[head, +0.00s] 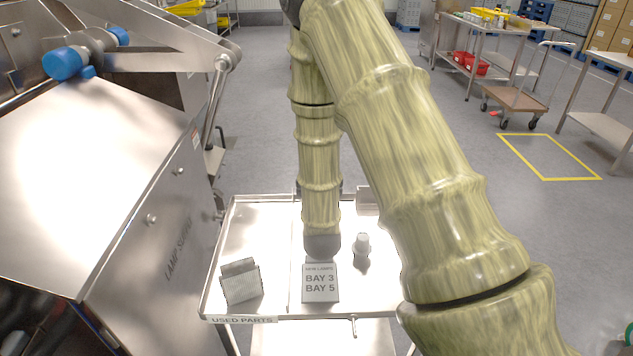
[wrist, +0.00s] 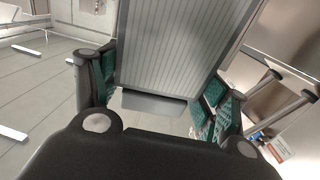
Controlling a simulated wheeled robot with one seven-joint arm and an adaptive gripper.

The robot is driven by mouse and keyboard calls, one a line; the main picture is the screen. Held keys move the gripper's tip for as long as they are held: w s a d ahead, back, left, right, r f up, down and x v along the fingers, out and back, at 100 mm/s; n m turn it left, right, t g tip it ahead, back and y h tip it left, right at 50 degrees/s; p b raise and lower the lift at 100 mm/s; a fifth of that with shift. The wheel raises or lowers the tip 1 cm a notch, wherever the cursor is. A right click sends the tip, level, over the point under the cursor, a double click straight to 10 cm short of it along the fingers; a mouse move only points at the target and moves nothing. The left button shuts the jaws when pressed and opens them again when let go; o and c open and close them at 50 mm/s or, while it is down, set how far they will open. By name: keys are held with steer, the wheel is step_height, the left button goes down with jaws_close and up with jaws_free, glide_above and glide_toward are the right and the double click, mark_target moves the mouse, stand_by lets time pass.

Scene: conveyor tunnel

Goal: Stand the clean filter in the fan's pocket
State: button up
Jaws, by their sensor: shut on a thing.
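In the wrist view my gripper (wrist: 158,92) is shut on a grey rectangular filter (wrist: 185,42) with a finely ribbed face and a plain frame. The teal finger pads grip its two sides, and a grey lip (wrist: 153,105) shows at its near edge. The filter's far end runs out of the frame. In the head view my gripper and the held filter cannot be made out behind my arm.
A "BAY 3 BAY 5" card (head: 320,284) and a small white-topped item (head: 361,246) are on the trolley. A steel machine (head: 105,170) stands close at the left. Metal panels (wrist: 290,40) are right of the filter in the wrist view.

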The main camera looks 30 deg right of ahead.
steer(key=o, duration=1.8)
steer(key=shift+w+a, duration=0.1)
steer(key=shift+w, duration=0.1)
steer(key=shift+c, duration=0.2)
steer(key=shift+o, duration=0.8)
steer(key=shift+a+f, duration=0.1)
steer(key=shift+s+d, duration=0.15)
steer(key=shift+d, duration=0.1)
steer(key=shift+s+a, duration=0.35)
steer(key=shift+s, duration=0.1)
steer(key=b+v, duration=0.2)
steer(key=v, duration=0.9)
